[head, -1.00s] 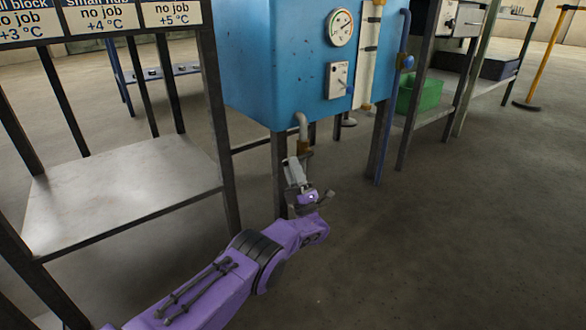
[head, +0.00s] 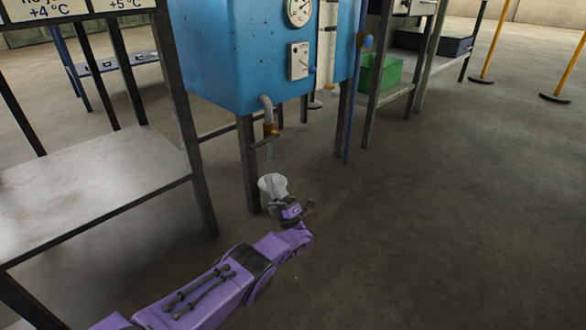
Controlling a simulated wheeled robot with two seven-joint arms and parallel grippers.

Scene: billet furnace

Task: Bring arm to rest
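My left arm is purple and reaches in from the bottom left. Its gripper (head: 276,190) is in front of the blue tank's near leg, below and apart from the tap (head: 269,130). A pale, rounded shape shows at the arm's end. I cannot tell whether it is part of the gripper or something held. The fingers are too small to make out as open or shut. My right arm and gripper are out of view.
The blue tank (head: 252,55) stands on dark legs, with a gauge (head: 299,10) on its front. A metal rack with a bare lower shelf (head: 90,195) is at the left. A green bin (head: 378,73) sits on a shelf behind.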

